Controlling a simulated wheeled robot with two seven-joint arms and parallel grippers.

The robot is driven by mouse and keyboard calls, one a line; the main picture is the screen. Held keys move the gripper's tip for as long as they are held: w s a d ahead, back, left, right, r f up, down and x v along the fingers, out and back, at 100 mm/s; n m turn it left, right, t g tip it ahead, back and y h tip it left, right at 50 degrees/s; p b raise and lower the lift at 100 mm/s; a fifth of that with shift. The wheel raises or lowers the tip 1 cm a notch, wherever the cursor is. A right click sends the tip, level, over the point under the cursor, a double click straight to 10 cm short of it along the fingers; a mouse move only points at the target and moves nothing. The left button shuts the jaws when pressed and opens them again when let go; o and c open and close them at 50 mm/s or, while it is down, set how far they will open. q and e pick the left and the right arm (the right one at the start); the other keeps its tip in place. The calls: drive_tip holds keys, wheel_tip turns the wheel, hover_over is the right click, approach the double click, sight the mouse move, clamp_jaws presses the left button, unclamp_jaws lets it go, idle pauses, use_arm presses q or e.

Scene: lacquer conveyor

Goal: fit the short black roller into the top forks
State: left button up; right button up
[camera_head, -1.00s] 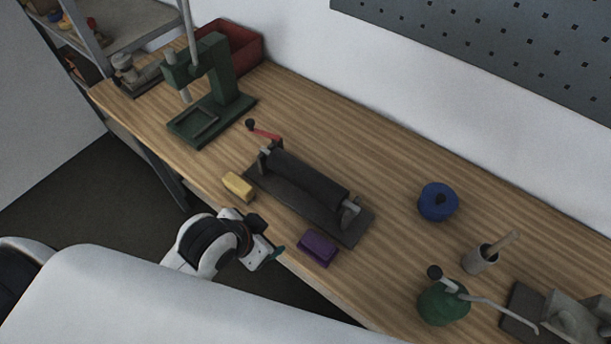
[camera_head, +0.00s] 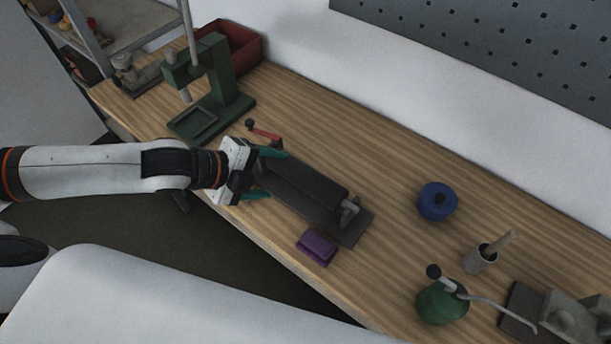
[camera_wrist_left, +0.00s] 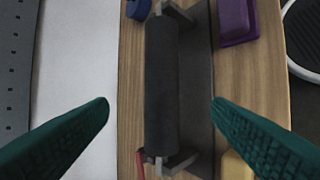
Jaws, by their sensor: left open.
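The black roller (camera_head: 309,181) lies lengthwise over a dark base plate (camera_head: 349,236) on the bench, with a grey bracket (camera_head: 349,210) at its right end. In the left wrist view the roller (camera_wrist_left: 161,88) runs up the middle, with grey bracket arms at both ends; whether it is seated in them I cannot tell. My left gripper (camera_head: 267,174) is open above the roller's left end, which it partly hides. In the wrist view its teal fingers (camera_wrist_left: 160,104) stand apart on either side of the roller, not closed on it. My right gripper is not in view.
A red crank handle (camera_head: 264,134) is just beyond the gripper. A purple block (camera_head: 316,247) lies near the front edge; a yellow block (camera_wrist_left: 236,166) is close to a finger. A green press (camera_head: 222,80) stands left, a blue round pot (camera_head: 437,201) right.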

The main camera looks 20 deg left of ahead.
sight(298, 177)
use_arm(q)
drive_tip(key=p+x, duration=0.1)
drive_tip(key=x, duration=0.5)
drive_tip(key=shift+w, duration=0.15)
drive_tip(key=shift+p+x, duration=0.7)
drive_tip(key=shift+x, duration=1.95)
drive_tip(key=shift+s+d+f, duration=0.1)
drive_tip(key=shift+s, duration=0.15)
drive_tip(key=c, duration=1.1)
drive_tip(key=shift+c, duration=1.3)
